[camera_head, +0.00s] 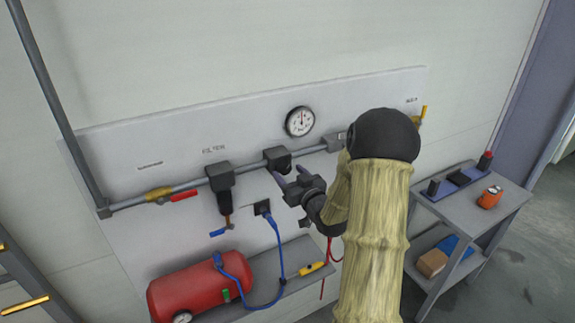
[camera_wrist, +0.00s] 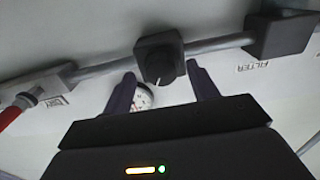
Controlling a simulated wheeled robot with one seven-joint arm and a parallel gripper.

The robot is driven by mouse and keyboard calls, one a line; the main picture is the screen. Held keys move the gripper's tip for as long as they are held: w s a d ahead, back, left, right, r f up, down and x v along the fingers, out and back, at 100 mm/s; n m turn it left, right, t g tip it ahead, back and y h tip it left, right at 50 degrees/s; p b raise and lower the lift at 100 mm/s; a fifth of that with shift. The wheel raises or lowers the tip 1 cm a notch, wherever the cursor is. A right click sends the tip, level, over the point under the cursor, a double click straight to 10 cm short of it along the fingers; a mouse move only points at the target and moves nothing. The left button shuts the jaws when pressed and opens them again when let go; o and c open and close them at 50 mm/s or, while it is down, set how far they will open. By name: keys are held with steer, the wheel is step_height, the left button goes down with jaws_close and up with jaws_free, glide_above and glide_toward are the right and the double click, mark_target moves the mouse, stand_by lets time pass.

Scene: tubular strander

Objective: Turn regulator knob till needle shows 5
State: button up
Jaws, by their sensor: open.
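The regulator is a dark block (camera_head: 278,158) on the grey pipe, below the white round gauge (camera_head: 300,121). The gauge's needle appears to point roughly upward, but the numbers are too small to read. In the wrist view the regulator block (camera_wrist: 158,48) has a round dark knob (camera_wrist: 164,68) with a pale pointer mark. My gripper (camera_head: 289,174) is open just below the regulator. In the wrist view the fingers of my gripper (camera_wrist: 161,70) stand on either side of the knob, with visible gaps. The gauge (camera_wrist: 146,97) is partly hidden behind the left finger there.
The filter (camera_head: 220,180) hangs left of the regulator, with a blue-handled valve below. A red-handled valve (camera_head: 180,196) is farther left. A red tank (camera_head: 200,282) with a blue hose (camera_head: 277,255) sits below. A grey cart (camera_head: 470,200) stands right.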

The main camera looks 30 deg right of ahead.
steer(key=shift+w, duration=1.05)
steer(key=shift+w+p, duration=0.1)
steer(key=shift+p, duration=0.2)
steer(key=shift+s, duration=0.2)
steer(key=shift+w+a, duration=0.1)
steer(key=shift+a, duration=0.15)
steer(key=c, duration=0.5)
steer(key=shift+d, duration=0.15)
steer(key=c, duration=0.5)
steer(key=shift+f+m+b, duration=0.1)
steer(key=shift+m+b, duration=0.6)
steer(key=o, duration=1)
